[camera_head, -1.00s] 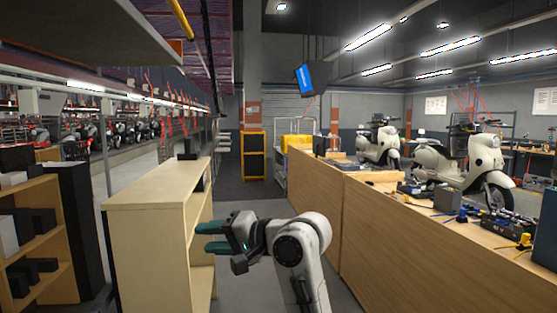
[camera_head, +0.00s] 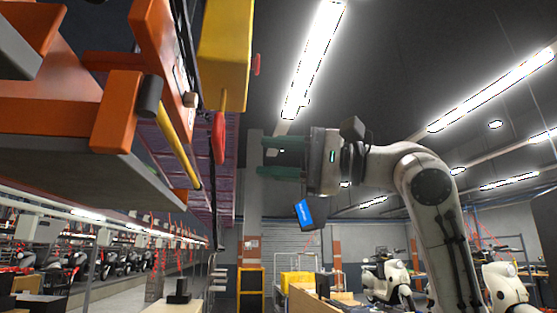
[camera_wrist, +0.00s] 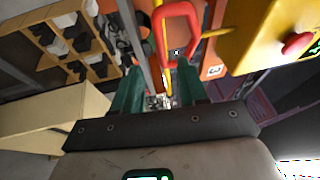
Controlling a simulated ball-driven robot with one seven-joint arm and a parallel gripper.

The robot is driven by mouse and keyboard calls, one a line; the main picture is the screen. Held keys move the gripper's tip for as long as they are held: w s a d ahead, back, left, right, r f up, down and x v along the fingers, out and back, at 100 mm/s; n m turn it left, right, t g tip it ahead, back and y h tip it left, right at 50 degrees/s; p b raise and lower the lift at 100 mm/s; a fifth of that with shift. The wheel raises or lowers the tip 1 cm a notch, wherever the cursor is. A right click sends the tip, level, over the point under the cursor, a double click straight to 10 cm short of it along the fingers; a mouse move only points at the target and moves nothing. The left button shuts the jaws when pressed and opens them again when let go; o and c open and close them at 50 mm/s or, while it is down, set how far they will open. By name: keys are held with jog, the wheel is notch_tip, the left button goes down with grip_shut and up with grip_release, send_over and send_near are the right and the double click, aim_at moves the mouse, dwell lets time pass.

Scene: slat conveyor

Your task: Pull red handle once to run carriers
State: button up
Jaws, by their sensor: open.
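The red handle (camera_head: 219,138) hangs under a yellow box (camera_head: 225,50) at the upper left of the head view. In the wrist view the handle is a red loop (camera_wrist: 178,8) at the top, beyond my fingertips. My gripper (camera_head: 266,156) points left with its two green fingers apart and nothing between them. In the head view it is a little right of the handle and slightly lower, with a visible gap. In the wrist view my gripper (camera_wrist: 155,75) is also open and empty. I cannot tell the exact depth between fingers and handle.
A red button (camera_wrist: 297,43) sits on the yellow box. Orange conveyor framework (camera_head: 118,110) with a grey slab (camera_head: 75,150) and a yellow bar (camera_head: 178,145) fills the upper left. A wooden shelf stands low, and scooters (camera_head: 385,275) are at the right.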

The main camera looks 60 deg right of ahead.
jog(key=p+x, duration=0.1)
jog(key=x, duration=0.8)
jog(key=shift+w, duration=0.35)
jog(key=shift+c, duration=0.4)
grip_shut()
